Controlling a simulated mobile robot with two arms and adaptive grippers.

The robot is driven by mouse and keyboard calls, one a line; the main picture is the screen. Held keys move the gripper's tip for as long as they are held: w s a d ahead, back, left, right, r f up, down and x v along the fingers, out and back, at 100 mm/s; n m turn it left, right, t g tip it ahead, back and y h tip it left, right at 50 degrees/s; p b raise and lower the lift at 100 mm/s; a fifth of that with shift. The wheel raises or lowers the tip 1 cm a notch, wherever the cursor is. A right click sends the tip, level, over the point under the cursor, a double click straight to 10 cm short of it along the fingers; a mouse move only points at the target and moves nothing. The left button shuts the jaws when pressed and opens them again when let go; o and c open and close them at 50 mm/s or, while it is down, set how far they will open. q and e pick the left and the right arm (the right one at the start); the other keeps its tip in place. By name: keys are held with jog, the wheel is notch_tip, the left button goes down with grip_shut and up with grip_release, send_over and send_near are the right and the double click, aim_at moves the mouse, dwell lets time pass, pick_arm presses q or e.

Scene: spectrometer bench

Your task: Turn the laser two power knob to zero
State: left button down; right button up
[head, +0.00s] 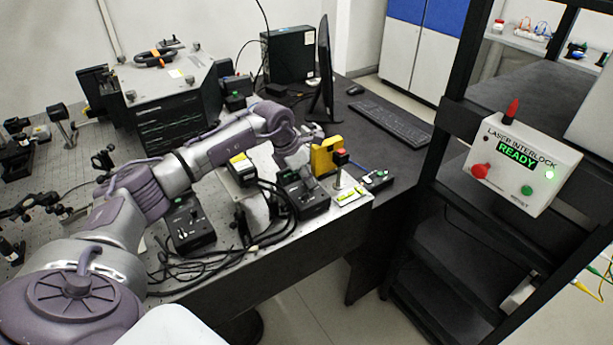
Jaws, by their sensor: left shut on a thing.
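My left arm reaches across the bench, and its gripper (290,172) points down at the back of a black control box (311,202). The gripper is shut on the knob there. The fingers and wrist hide the knob, so its setting cannot be read. A second black control box (190,233), with a green light and small controls on its face, stands to the left, nearer the front edge. The labels on both boxes are too small to read. My right gripper is out of view.
Black cables (215,262) lie between the boxes. A laser interlock panel (522,164) reading READY hangs on the rack at right. A keyboard (391,123) lies behind.

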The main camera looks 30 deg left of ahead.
pick_arm(q)
jog(key=shift+n, duration=0.3)
jog(key=shift+d+n+t+y+b, duration=0.1)
jog(key=shift+n+t+y+b, duration=0.3)
jog(key=shift+n, duration=0.8)
jog(key=shift+d+n+y+b, duration=0.15)
jog(key=shift+n+y+b, duration=0.6)
jog(key=shift+n, duration=1.05)
jog(key=c, duration=1.1)
grip_release()
jog(key=shift+r, duration=0.15)
jog(key=v, duration=1.2)
jog(key=shift+d, duration=0.1)
